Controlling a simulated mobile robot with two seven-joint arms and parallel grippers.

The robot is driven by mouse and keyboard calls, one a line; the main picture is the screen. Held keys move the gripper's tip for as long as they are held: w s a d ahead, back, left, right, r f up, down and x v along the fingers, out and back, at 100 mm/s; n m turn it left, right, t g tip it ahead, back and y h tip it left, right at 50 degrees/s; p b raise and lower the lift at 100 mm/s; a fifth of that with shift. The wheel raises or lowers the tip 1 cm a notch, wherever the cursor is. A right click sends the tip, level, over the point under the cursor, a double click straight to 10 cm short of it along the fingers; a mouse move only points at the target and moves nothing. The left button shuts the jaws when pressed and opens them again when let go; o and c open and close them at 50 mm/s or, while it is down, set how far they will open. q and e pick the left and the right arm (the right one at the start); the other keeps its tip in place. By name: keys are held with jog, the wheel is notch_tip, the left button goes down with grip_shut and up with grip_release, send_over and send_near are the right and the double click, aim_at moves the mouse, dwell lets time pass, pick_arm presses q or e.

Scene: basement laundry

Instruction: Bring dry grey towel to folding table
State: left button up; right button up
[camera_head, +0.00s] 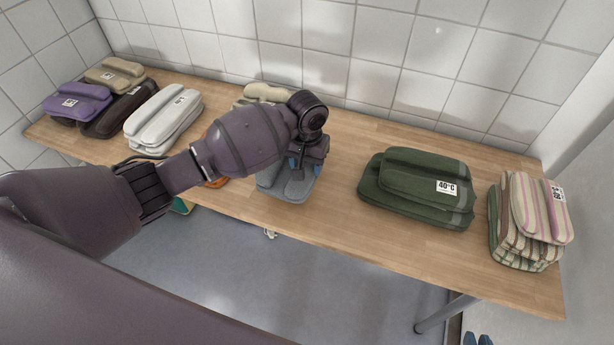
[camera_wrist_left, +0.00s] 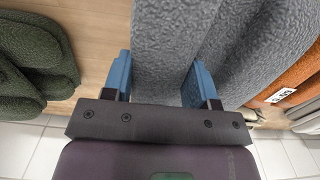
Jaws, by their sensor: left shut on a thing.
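The grey towel (camera_head: 287,187) is a folded blue-grey stack at the front edge of the wooden table (camera_head: 335,200), partly hidden by my left arm. My left gripper (camera_head: 305,165) is over it, pointing down. In the left wrist view the grey towel (camera_wrist_left: 178,50) fills the space between the blue fingers of my left gripper (camera_wrist_left: 160,85), which is shut on it. It appears to be at table level; I cannot tell whether it is lifted. My right gripper (camera_head: 477,340) shows only as two blue fingertips, apart and empty, at the bottom edge, below the table.
A green towel (camera_head: 415,188) and a striped towel (camera_head: 525,220) lie to the right. White (camera_head: 165,118), purple (camera_head: 77,102), dark brown (camera_head: 120,112) and tan (camera_head: 114,73) towels lie left. A beige one (camera_head: 264,92) is behind my arm, an orange one (camera_head: 217,182) beside it. Bare wood separates grey and green.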

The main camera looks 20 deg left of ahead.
pick_arm(q)
notch_tip(320, 180, down, 5)
jog(key=shift+f+b, duration=0.1)
jog(key=shift+b, duration=0.55)
jog(key=shift+f, duration=0.15)
jog(key=o, duration=1.1)
jog(key=shift+o, duration=0.2)
